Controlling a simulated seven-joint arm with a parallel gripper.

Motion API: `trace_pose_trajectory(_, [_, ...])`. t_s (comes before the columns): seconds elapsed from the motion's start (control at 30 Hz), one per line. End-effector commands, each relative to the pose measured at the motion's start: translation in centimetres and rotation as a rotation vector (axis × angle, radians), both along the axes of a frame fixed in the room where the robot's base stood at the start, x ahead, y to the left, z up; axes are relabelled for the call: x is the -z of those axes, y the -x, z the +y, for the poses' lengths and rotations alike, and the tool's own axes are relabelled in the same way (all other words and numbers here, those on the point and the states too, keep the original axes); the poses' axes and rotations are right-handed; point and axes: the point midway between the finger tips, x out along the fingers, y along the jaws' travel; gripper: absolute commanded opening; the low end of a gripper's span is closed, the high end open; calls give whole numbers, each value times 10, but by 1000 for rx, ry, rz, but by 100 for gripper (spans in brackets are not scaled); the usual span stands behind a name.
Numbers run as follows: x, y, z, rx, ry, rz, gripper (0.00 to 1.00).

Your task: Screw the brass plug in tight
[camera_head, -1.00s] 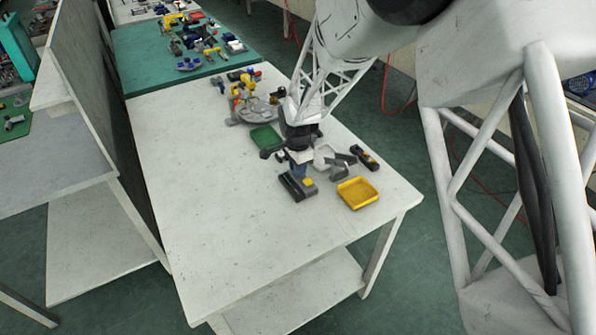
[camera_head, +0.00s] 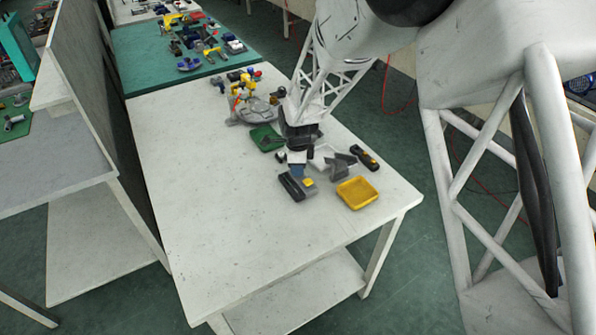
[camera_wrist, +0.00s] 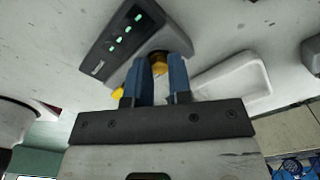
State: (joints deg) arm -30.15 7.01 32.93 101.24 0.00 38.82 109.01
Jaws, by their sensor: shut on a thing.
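My gripper (camera_head: 298,172) points down at the dark grey block (camera_head: 288,187) near the middle of the table. In the wrist view its two blue fingers (camera_wrist: 161,70) are shut on the brass plug (camera_wrist: 158,58). The plug is at the edge of the dark block (camera_wrist: 108,58), which has a row of green lights on its face. The fingers cover most of the plug. I cannot tell how deep it sits or whether it is straight. In the head view the plug is hidden by the gripper.
A yellow tray (camera_head: 357,194) lies right of the block. Behind it are a grey angled part (camera_head: 341,167), a white tray (camera_head: 322,153) and a black-and-orange tool (camera_head: 364,157). A green tray (camera_head: 262,141) lies behind the gripper. The table's front left is clear.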

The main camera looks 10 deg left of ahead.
Motion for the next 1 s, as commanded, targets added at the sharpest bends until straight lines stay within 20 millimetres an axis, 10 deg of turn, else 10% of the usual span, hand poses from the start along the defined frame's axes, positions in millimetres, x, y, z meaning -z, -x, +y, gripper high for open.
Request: trace_pose_trajectory(1.0, [0,0,0,392,0,0,2])
